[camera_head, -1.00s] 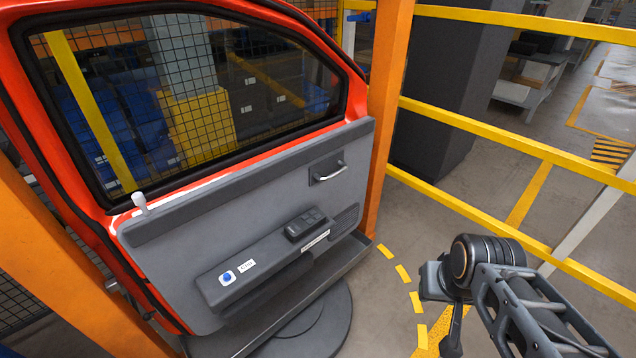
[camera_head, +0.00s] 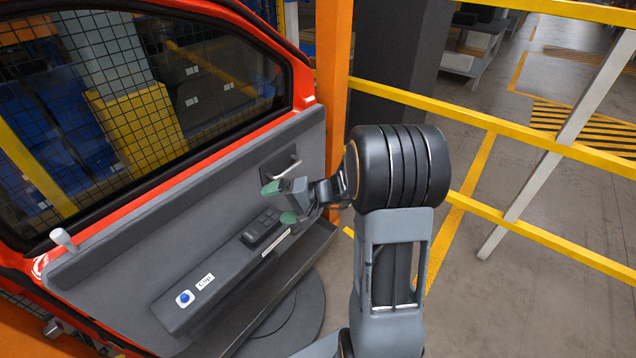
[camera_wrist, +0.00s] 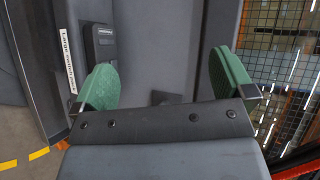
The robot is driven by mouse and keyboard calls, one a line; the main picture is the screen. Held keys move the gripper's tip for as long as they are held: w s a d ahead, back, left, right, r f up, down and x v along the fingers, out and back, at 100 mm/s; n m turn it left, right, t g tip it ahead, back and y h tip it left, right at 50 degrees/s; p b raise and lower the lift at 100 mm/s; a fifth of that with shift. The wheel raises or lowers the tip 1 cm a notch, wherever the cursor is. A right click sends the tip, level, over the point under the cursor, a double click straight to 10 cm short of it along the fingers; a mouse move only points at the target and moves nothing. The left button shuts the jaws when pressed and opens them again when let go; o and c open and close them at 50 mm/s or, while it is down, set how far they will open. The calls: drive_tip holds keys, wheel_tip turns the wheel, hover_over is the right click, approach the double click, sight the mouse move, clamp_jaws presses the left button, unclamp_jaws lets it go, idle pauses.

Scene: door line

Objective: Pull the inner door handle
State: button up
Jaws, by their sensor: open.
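The inner door handle (camera_head: 284,170) is a light metal bar on a dark recess in the grey inner panel of the red door (camera_head: 120,225). My gripper (camera_head: 280,203) is open, with green fingertips in front of the panel, just below and left of the handle in the head view. The bar looks clear of the fingers. In the wrist view my gripper (camera_wrist: 166,82) has its two green fingers spread wide with the grey panel behind them. A small dark shape between them may be the handle's backing, but I cannot tell. The bar is not visible there.
A black switch block (camera_head: 262,228) sits on the armrest, close to the fingers. A blue button (camera_head: 184,298) and a white lock knob (camera_head: 63,238) are farther left. An orange post (camera_head: 333,75) and yellow rails (camera_head: 470,125) stand to the right.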

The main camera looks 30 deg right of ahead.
drive_tip(key=w+d+f+m+t, duration=0.3)
drive_tip(key=w+d+m+t, duration=0.15)
drive_tip(key=d, duration=0.25)
drive_tip(key=m+t+h, duration=0.2)
drive_tip(key=t+h, duration=0.2)
drive_tip(key=t, duration=0.1)
approach(290, 168)
drive_tip(key=shift+f+b+x, duration=0.2)
drive_tip(key=shift+b+x, duration=0.05)
drive_tip(key=shift+x, duration=2.25)
drive_tip(key=shift+f+b+x, duration=0.2)
drive_tip(key=shift+x, duration=2.35)
clamp_jaws()
